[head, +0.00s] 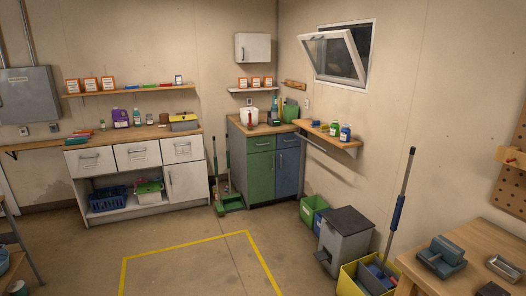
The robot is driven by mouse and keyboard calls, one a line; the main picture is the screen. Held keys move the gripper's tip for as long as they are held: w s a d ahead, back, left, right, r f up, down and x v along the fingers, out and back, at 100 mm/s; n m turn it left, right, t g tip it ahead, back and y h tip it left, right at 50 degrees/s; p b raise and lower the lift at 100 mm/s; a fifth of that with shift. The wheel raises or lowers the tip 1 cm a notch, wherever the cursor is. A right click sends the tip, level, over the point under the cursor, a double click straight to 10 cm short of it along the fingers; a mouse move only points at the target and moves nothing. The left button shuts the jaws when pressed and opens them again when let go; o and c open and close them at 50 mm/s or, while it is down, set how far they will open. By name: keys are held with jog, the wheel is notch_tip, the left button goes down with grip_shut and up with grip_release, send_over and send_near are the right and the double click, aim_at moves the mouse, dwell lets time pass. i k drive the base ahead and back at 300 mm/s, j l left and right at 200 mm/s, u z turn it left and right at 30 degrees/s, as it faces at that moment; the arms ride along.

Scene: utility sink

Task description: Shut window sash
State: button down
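The window (372,42) is set in the right-hand wall, high above a wooden wall shelf. Its white-framed sash (338,58) stands open, tilted into the room. The sash's upper edge leans out from the frame toward the left, while its lower edge lies close to the frame. Dark glass shows in the opening behind it. I cannot make out the handle clearly. My gripper is not in view.
The wall shelf (328,136) with small bottles (345,132) juts out below the window. A green and blue cabinet (262,165), a grey pedal bin (345,242) and a yellow crate (350,284) stand along the wall. Open floor (195,262) with yellow tape lies in front.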

aim_at(346, 34)
jog(key=i, duration=2.65)
jog(key=i+j+z, duration=0.1)
jog(key=i, duration=1.2)
jog(key=i+j, duration=0.1)
jog(key=i, duration=1.2)
